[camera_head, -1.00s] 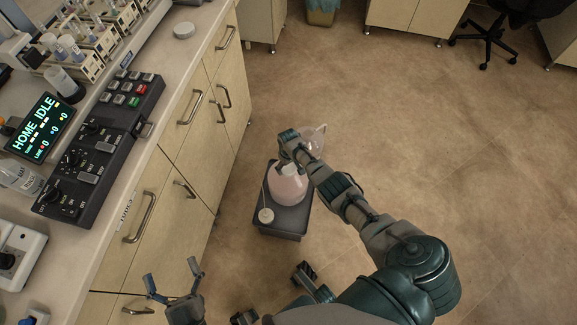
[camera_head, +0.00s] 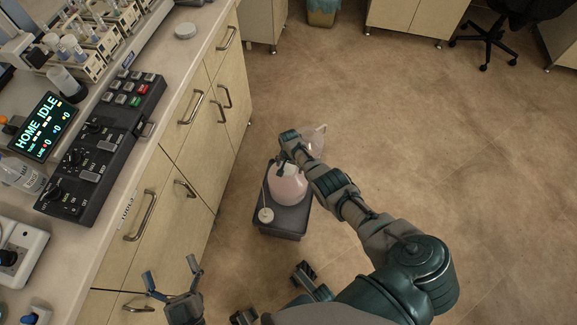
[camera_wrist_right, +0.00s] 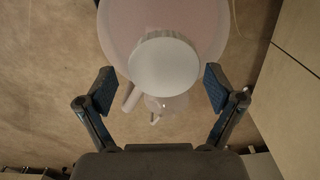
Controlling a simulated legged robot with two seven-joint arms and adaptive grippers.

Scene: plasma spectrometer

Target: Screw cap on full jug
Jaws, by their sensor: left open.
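A pink-filled jug (camera_head: 288,186) stands on a dark stand (camera_head: 284,222) on the floor. In the right wrist view the pink jug (camera_wrist_right: 118,22) has a round white cap (camera_wrist_right: 165,66) at its top; whether it is threaded on cannot be told. My right gripper (camera_wrist_right: 159,88) is open, its fingers on either side below the cap and apart from it. In the head view my right gripper (camera_head: 290,145) is above the jug, hiding its neck. My left gripper (camera_head: 171,272) is open and empty at lower left, away from the jug.
A white cap with a tube (camera_head: 265,215) lies at the stand's front left. A translucent empty-looking jug (camera_head: 317,138) is beyond my right gripper. The bench (camera_head: 152,100) with drawers runs along the left. Floor to the right is clear.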

